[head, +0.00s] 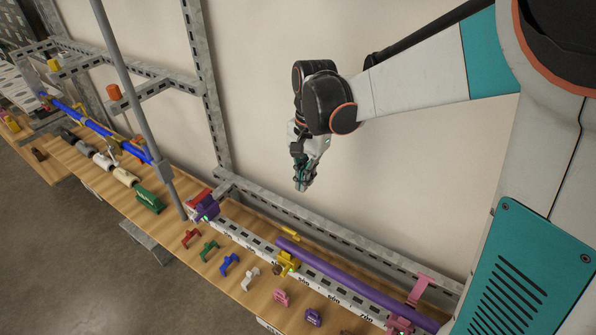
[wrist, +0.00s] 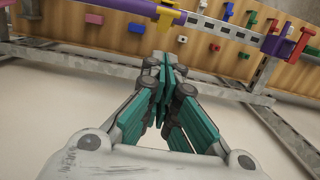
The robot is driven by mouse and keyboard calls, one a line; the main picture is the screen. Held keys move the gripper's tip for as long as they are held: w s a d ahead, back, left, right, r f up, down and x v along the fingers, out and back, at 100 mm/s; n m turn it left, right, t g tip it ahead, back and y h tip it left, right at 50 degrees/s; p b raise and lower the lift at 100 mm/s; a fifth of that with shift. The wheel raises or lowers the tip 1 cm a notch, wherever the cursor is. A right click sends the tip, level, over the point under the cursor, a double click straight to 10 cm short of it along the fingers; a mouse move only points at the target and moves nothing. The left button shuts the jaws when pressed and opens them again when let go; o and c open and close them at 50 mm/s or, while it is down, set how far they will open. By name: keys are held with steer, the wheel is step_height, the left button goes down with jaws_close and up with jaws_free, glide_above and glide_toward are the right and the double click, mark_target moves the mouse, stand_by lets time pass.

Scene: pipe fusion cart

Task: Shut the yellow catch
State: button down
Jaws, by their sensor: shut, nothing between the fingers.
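The yellow catch (head: 288,263) sits on the slotted rail around the left end of a long purple pipe (head: 345,279). A yellow bar (head: 291,233) shows just behind it, on the wall side of the pipe, and looks swung back from the clamp body. In the wrist view the yellow catch (wrist: 167,16) is at the top edge, partly cut off, beside the pipe. My gripper (head: 303,186) is shut and empty, pointing down. It is above and behind the rail, well apart from the catch. Its closed fingers (wrist: 165,62) also show in the wrist view.
A purple catch with a red part (head: 205,205) stands left on the rail; a pink catch (head: 418,291) stands raised at right. Several small coloured clips, including a blue one (head: 229,263), lie along the wooden bench front. A grey upright post (head: 135,90) rises at left.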

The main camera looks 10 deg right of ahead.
steer(key=a+f, duration=0.1)
steer(key=f, duration=0.2)
steer(key=s+a+f, duration=0.1)
steer(key=f, duration=0.3)
steer(key=s+f+b, duration=0.1)
steer(key=f, duration=0.2)
steer(key=shift+s+a+f, duration=0.15)
steer(key=shift+s+a, duration=0.05)
steer(key=shift+a, duration=0.2)
steer(key=shift+s+a+h, duration=0.3)
steer(key=shift+s, duration=0.05)
